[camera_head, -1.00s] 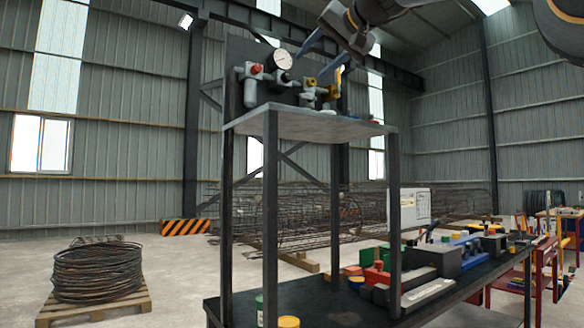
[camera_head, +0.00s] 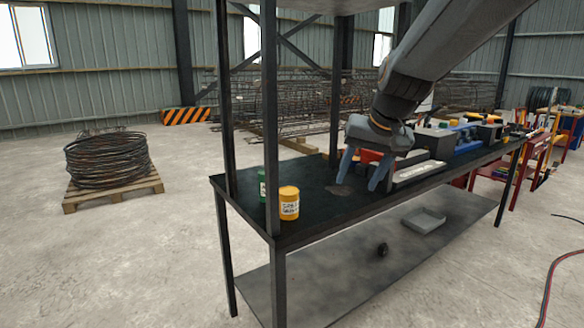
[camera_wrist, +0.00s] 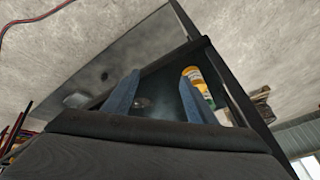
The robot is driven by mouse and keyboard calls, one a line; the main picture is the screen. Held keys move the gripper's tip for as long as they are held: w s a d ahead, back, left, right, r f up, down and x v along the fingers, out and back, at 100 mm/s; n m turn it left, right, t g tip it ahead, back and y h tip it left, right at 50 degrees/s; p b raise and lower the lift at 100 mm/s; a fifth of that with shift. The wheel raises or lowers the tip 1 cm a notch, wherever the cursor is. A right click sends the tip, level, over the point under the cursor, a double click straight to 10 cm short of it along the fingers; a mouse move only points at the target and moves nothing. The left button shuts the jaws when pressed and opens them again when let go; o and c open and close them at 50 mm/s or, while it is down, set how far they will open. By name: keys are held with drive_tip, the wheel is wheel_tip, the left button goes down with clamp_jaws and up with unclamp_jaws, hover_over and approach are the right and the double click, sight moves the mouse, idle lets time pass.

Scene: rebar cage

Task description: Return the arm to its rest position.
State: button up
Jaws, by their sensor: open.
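My gripper (camera_head: 362,168) is in front of and above the dark bench top (camera_head: 330,205), pointing down. Its two blue fingers are spread apart with nothing between them. In the wrist view the open gripper (camera_wrist: 155,95) shows the two fingers over the bench, with a yellow can (camera_wrist: 192,78) behind the right finger. In the head view the yellow can (camera_head: 289,203) and a green can (camera_head: 263,186) stand at the bench's left end, left of my gripper and apart from it. My arm reaches in from the upper right.
A dark upright post (camera_head: 270,110) of the bench rack stands left of my gripper. Grey blocks and colored parts crowd the bench right of it. A lower shelf (camera_head: 350,270) holds a grey tray (camera_head: 424,220). A wire coil (camera_head: 107,160) lies on a pallet at left.

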drive_tip(key=s+d+f+g+h, duration=0.1)
drive_tip(key=s+d+f+g, duration=0.1)
drive_tip(key=s+f, duration=0.8)
drive_tip(key=s+d+f+n+g, duration=0.1)
drive_tip(key=s+d+f+g, duration=0.1)
drive_tip(key=s+f, duration=0.8)
drive_tip(key=s+g, duration=0.1)
drive_tip(key=s, duration=0.3)
drive_tip(key=shift+s+f+n+h, duration=0.2)
drive_tip(key=shift+s+n+h, duration=0.1)
drive_tip(key=shift+h, duration=0.1)
idle(0.5)
